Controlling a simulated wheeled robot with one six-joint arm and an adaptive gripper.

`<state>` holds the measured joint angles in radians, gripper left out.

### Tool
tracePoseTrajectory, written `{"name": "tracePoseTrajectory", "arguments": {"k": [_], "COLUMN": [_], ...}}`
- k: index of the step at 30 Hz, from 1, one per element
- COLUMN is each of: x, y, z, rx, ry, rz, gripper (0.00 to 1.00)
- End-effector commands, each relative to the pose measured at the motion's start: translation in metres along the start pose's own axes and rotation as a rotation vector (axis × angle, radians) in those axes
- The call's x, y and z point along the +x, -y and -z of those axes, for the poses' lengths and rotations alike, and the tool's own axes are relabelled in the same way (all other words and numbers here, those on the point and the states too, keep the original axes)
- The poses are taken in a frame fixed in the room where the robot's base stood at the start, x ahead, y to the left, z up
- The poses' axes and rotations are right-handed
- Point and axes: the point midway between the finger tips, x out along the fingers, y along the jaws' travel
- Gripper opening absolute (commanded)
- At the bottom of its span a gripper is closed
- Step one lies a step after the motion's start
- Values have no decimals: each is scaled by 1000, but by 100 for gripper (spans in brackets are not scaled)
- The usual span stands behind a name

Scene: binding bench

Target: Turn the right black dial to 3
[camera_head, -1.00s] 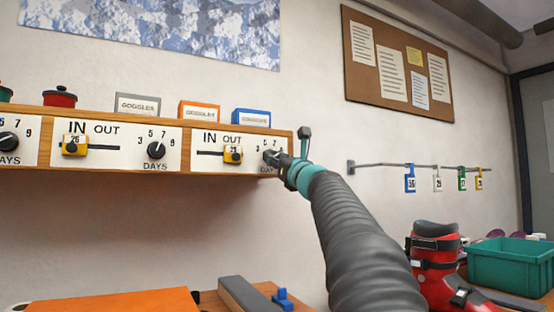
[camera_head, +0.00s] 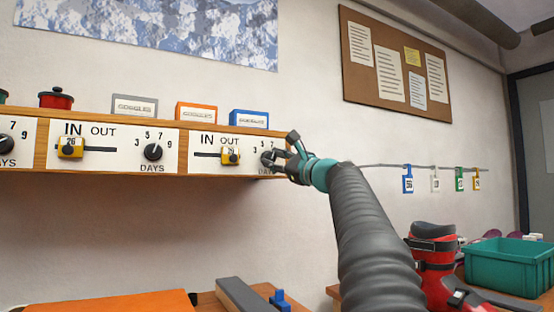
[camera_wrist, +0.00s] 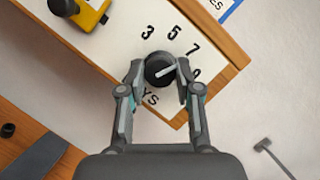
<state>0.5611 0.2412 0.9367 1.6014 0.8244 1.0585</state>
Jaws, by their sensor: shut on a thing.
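The right black dial (camera_head: 267,158) is on the white panel at the right end of the wooden shelf, partly hidden by my gripper (camera_head: 276,158) in the head view. In the wrist view the dial (camera_wrist: 158,66) sits between the two fingers of my gripper (camera_wrist: 161,76), which is shut on it. Its white pointer line slants to the upper right, roughly toward the 7. The digits 3, 5 and 7 show clearly around it; the 9 is partly hidden by the right finger.
A yellow slider (camera_head: 230,157) is left of the dial on the same panel. Another black dial (camera_head: 153,152) is farther left. Goggles boxes, including a blue one (camera_head: 249,119), stand on the shelf top. A wall rail with tags (camera_head: 435,167) is to the right.

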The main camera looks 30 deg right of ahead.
Motion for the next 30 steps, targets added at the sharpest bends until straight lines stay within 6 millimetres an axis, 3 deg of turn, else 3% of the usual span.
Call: {"name": "tracePoseTrajectory", "arguments": {"k": [15,30], "x": [0,0], "y": [3,3], "z": [2,2], "rx": [-420,-574], "ry": [-2,-2], "rz": [-176,-241], "gripper": [0,0]}}
